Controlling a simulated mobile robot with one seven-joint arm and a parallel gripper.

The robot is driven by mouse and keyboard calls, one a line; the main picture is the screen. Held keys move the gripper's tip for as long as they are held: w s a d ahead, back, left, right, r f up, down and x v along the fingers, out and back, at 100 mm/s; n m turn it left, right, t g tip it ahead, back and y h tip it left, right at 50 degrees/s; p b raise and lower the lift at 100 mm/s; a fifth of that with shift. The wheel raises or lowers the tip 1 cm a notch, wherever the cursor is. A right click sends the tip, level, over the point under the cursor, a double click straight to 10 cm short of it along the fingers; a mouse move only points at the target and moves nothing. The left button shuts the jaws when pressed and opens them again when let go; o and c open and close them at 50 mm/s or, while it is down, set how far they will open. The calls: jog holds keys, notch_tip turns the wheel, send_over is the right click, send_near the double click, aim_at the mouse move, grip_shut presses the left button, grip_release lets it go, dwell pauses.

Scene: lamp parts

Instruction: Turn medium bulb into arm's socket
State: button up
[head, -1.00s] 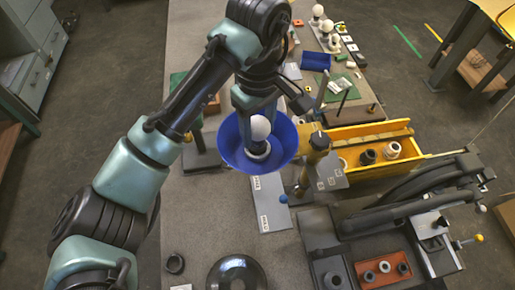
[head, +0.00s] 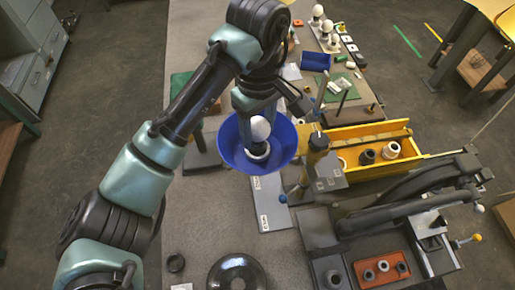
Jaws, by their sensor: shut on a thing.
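The white medium bulb (head: 260,128) is in the head view, its round end up, inside the wide blue shade (head: 228,158). My gripper (head: 248,118) reaches down from above at the shade's back and left side and is shut on the bulb. My fingers are dark and small here, and their contact is partly hidden. I cannot tell how deep the bulb's base sits in the socket.
Several white bulbs (head: 327,26) stand on a rack at the back. A yellow bin (head: 350,136) with ring parts is right of the shade. A black dome (head: 238,272) lies at the front.

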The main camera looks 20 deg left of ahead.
jog(key=shift+s+f, duration=0.1)
jog(key=shift+f, duration=0.1)
jog(key=m+p, duration=0.1)
jog(key=m, duration=0.3)
jog(key=shift+m, duration=1.4)
jog(key=m, duration=0.2)
jog(key=shift+m, duration=0.3)
jog(key=m, duration=0.4)
jog(key=shift+f, duration=0.1)
